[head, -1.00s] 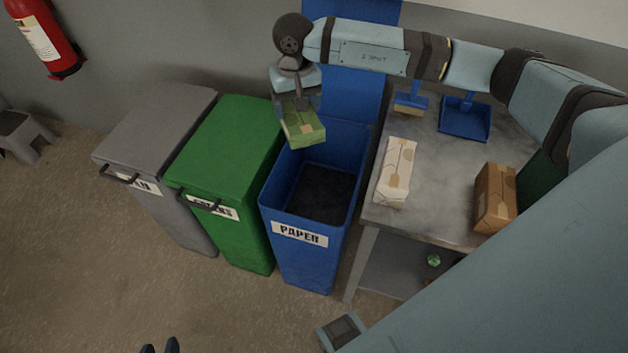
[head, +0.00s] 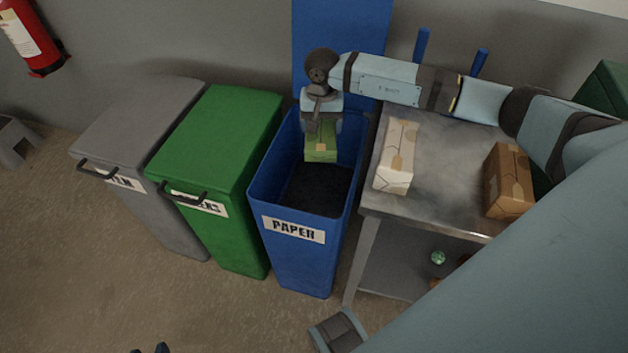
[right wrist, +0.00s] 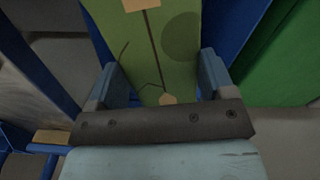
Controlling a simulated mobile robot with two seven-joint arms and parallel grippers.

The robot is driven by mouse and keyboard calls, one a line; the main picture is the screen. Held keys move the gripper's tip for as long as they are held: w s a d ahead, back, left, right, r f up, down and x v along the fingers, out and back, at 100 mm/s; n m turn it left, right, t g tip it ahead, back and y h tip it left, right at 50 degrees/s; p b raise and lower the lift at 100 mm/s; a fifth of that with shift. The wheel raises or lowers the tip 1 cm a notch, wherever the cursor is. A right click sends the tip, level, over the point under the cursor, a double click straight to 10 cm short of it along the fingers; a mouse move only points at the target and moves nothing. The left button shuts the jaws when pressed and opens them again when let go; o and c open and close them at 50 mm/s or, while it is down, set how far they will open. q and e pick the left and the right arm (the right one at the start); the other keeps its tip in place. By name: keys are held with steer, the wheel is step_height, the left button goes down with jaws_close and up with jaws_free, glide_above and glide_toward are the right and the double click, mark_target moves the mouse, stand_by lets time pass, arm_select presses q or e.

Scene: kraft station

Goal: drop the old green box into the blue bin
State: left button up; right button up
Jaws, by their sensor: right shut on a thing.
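The green box (head: 321,148) hangs from my right gripper (head: 321,128), which is shut on it. The box is over the open mouth of the blue bin (head: 299,262), toward its back, and looks about level with the rim. The bin bears a "PAPER" label, and its blue lid (head: 340,40) stands raised behind it. In the right wrist view the green box (right wrist: 150,50) sits between the two fingers (right wrist: 155,85). Two dark tips at the bottom edge of the head view may be my left gripper (head: 150,349); their opening is unclear.
A closed green bin (head: 215,140) and a grey bin (head: 140,125) stand left of the blue bin. At right, a metal table (head: 440,170) holds a white box (head: 397,155) and a brown box (head: 508,180). A fire extinguisher (head: 28,35) hangs on the wall.

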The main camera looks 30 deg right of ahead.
steer(key=o, duration=1)
steer(key=shift+f, duration=0.15)
step_height(320, 180, up, 14)
steer(key=p, duration=0.1)
